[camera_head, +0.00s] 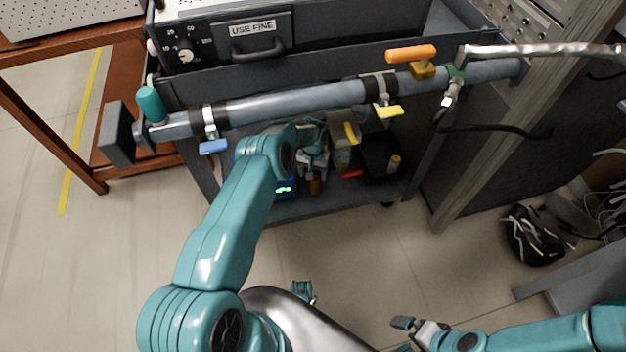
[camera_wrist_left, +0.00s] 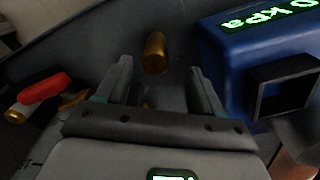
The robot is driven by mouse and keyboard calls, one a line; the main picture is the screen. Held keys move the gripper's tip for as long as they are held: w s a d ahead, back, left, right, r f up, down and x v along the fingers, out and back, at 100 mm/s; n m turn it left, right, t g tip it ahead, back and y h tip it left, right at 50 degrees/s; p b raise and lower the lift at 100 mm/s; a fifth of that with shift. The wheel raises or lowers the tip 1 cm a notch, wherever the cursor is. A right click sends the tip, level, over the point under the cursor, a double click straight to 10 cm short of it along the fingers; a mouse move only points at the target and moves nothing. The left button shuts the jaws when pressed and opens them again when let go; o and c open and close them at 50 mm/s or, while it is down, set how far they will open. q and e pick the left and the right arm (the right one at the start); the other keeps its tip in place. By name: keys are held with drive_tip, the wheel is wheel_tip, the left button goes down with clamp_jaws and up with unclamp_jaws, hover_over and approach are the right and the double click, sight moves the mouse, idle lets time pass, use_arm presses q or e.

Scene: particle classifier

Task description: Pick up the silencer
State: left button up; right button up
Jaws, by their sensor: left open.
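The silencer appears to be the small brass cylinder (camera_wrist_left: 155,52) lying on the dark shelf in the left wrist view. In the head view a small brass piece (camera_head: 315,187) shows just below my left gripper (camera_head: 313,168). My left gripper (camera_wrist_left: 160,80) is open. Its two dark fingers point toward the cylinder, one on each side of its near end, with gaps to both sides. I cannot tell how high the fingers are above it. My right gripper (camera_head: 404,334) is low in the head view, away from the cart; its finger gap is unclear.
A blue gauge box (camera_wrist_left: 262,40) with a green display stands right of the fingers. A red-handled brass valve (camera_wrist_left: 40,92) lies to the left. Above the shelf, a grey pipe (camera_head: 290,103) with coloured valve handles crosses the cart front.

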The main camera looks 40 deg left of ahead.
sight(315, 184)
use_arm(q)
drive_tip(key=shift+a, duration=0.1)
drive_tip(key=shift+f, duration=0.35)
drive_tip(key=f+b, duration=0.1)
drive_tip(key=f, duration=0.1)
drive_tip(key=f+b, duration=0.1)
drive_tip(key=f, duration=0.1)
drive_tip(key=f+b, duration=0.1)
drive_tip(key=f, duration=0.1)
drive_tip(key=shift+d+f+b, duration=0.35)
drive_tip(key=shift+d+f, duration=0.05)
drive_tip(key=shift+r, duration=0.1)
drive_tip(key=shift+c, duration=0.3)
drive_tip(key=shift+w, duration=0.1)
drive_tip(key=c, duration=1.1)
drive_tip(key=shift+c, duration=0.2)
